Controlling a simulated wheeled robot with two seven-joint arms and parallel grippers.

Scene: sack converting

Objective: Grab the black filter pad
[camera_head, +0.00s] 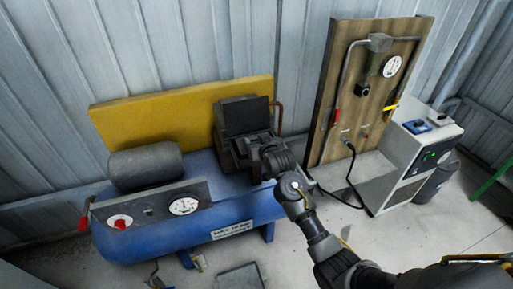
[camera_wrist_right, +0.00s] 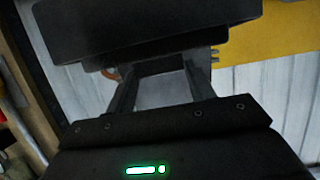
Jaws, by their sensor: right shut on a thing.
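The black filter pad (camera_head: 246,115) is a dark, flat slab at the top of the compressor's pump block. In the right wrist view it is the wide black slab (camera_wrist_right: 145,25) across the top. My right gripper (camera_head: 255,146) comes in from the lower right and reaches the pump block. In the right wrist view its two fingers (camera_wrist_right: 162,72) run up to the slab and are shut on it. The fingertips are hidden behind the pad's lower edge. I cannot tell whether the pad still touches the block. My left gripper is not in view.
The blue compressor tank (camera_head: 175,235) carries a grey motor (camera_head: 146,166) and a gauge panel (camera_head: 150,208). A yellow panel (camera_head: 150,115) stands behind. At right are a wooden board (camera_head: 345,120) with pipes and gauge, and a grey dryer cabinet (camera_head: 405,165). A black hose hangs near my arm.

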